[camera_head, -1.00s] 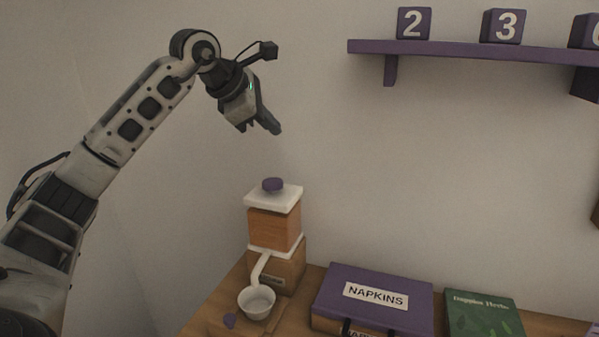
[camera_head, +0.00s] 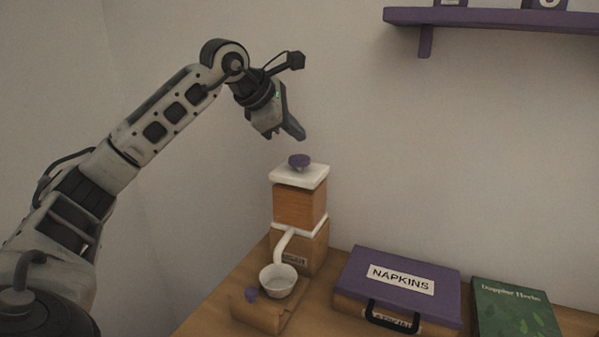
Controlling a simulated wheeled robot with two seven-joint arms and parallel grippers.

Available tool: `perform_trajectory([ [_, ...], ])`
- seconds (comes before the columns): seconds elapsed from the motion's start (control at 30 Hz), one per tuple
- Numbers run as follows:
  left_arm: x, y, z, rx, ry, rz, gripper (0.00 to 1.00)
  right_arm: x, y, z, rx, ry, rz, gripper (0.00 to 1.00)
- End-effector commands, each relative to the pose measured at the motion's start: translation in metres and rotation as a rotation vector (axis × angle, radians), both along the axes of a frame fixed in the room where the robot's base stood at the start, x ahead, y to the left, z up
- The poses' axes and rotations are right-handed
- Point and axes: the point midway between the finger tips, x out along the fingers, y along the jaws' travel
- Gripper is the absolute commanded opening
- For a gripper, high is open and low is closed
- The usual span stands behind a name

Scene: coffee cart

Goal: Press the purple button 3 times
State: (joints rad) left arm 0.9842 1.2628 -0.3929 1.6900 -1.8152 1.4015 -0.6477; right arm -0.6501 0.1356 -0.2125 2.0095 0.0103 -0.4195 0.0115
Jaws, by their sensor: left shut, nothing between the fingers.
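The purple button (camera_head: 299,160) is a round knob on the white top of a wooden dispenser (camera_head: 299,206). The dispenser stands on the wooden counter, with a white spout on its front. My left gripper (camera_head: 298,134) is shut and empty, pointing down. Its fingertips are a short way above the purple button, with a small gap between them. My right gripper is not in view.
A white cup (camera_head: 278,280) sits under the spout. To the right on the counter (camera_head: 206,318) are a purple-lidded napkins box (camera_head: 421,271) with a black handle and a green book (camera_head: 514,309). A purple shelf (camera_head: 490,18) is on the wall at upper right.

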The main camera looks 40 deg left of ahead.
Motion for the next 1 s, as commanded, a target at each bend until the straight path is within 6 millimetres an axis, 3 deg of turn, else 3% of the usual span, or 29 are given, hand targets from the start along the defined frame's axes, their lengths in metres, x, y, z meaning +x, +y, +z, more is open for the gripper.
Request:
perform_trajectory([
  [0.03, 0.000, 0.000, -0.009, 0.001, 0.001, 0.001, 0.00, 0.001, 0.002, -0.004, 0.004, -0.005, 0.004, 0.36],
  [0.2, 0.000, 0.000, -0.019, 0.000, 0.000, 0.000, 0.00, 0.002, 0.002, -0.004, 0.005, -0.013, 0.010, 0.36],
  [1.0, 0.000, 0.000, -0.020, -0.001, 0.000, 0.001, 0.00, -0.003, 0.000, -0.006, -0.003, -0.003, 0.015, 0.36],
])
